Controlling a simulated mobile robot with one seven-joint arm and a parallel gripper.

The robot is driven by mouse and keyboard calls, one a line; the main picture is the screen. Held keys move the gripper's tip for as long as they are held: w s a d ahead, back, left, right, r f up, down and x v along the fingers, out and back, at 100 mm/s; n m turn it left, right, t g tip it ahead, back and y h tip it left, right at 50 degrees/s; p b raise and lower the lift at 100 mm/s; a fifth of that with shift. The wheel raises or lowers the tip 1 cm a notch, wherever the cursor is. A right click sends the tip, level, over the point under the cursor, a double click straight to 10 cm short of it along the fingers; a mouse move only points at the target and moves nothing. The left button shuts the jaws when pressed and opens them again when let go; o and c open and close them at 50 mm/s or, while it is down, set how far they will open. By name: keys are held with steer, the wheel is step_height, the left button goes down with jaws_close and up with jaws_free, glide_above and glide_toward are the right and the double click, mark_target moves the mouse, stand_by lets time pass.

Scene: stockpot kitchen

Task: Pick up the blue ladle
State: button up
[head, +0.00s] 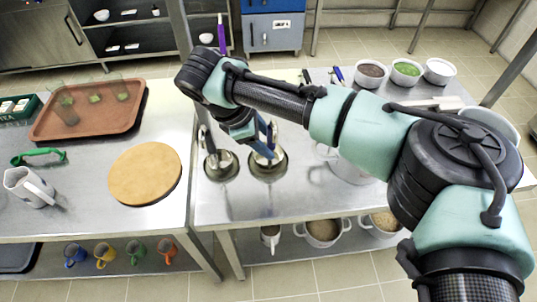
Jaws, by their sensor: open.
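The blue ladle (273,134) stands with its handle up and its metal bowl low in a round metal container sunk in the steel counter. My gripper (262,142) is open, reaching down from the upper left right beside the blue handle. The fingers and handle overlap in the picture, so I cannot tell whether the handle is between the fingers or whether they touch. My wrist hides part of the area behind it.
A second ladle with a dark handle (206,139) stands in the container to the left. A purple handle (221,33) rises behind my arm. White bowls (406,72) are at the back right. A round wooden board (145,173) and a brown tray (88,109) lie on the left counter.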

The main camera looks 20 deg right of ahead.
mark_target(270, 146)
steer(key=x, duration=0.3)
steer(key=shift+w+f, duration=0.15)
steer(key=shift+f, duration=0.15)
jaws_close()
steer(key=shift+r, duration=0.1)
stand_by(1.1)
